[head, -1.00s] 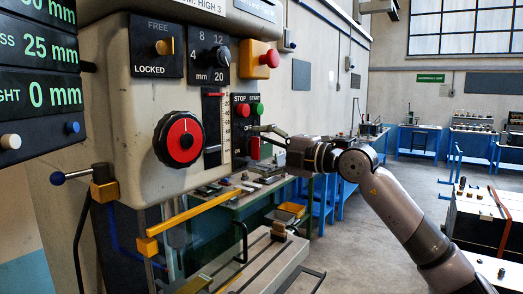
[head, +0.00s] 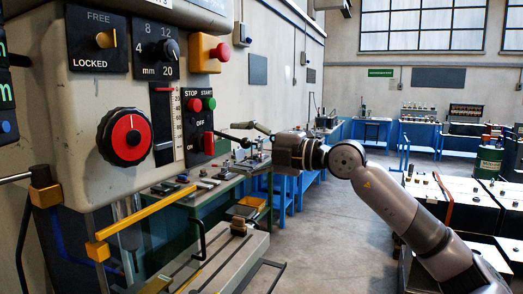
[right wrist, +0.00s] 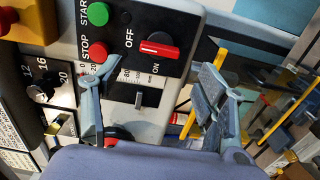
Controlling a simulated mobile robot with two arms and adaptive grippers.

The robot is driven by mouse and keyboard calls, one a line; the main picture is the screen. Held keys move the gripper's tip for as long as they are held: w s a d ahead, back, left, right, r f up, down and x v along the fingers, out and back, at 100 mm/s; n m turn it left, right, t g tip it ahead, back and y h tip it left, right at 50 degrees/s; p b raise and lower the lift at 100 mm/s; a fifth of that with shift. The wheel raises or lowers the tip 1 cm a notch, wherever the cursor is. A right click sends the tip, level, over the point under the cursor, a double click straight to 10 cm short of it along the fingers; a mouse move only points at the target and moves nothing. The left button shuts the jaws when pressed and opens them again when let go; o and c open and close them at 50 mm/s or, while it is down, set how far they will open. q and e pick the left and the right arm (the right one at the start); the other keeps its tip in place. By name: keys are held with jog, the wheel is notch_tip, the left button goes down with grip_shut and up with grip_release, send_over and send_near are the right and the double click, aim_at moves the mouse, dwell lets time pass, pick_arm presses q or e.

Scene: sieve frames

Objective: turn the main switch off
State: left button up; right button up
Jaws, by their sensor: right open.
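The main switch is a red handle (head: 209,143) on the black panel under the stop and start buttons. It also shows in the right wrist view (right wrist: 160,48), unobstructed. The handle stands upright in the head view, in line with the OFF mark above it; the ON mark is at its left. My right gripper (head: 243,133) is to the right of the panel, open and empty, its fingers apart from the handle. In the right wrist view its two fingers (right wrist: 162,66) stand wide apart, with the switch beyond the gap. My left gripper is not in view.
A red stop button (head: 194,105) and a green start button (head: 209,103) sit just above the switch. A large red dial (head: 127,137) and a yellow bar (head: 145,215) are to the left.

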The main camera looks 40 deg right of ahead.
jog(key=shift+v, duration=2.45)
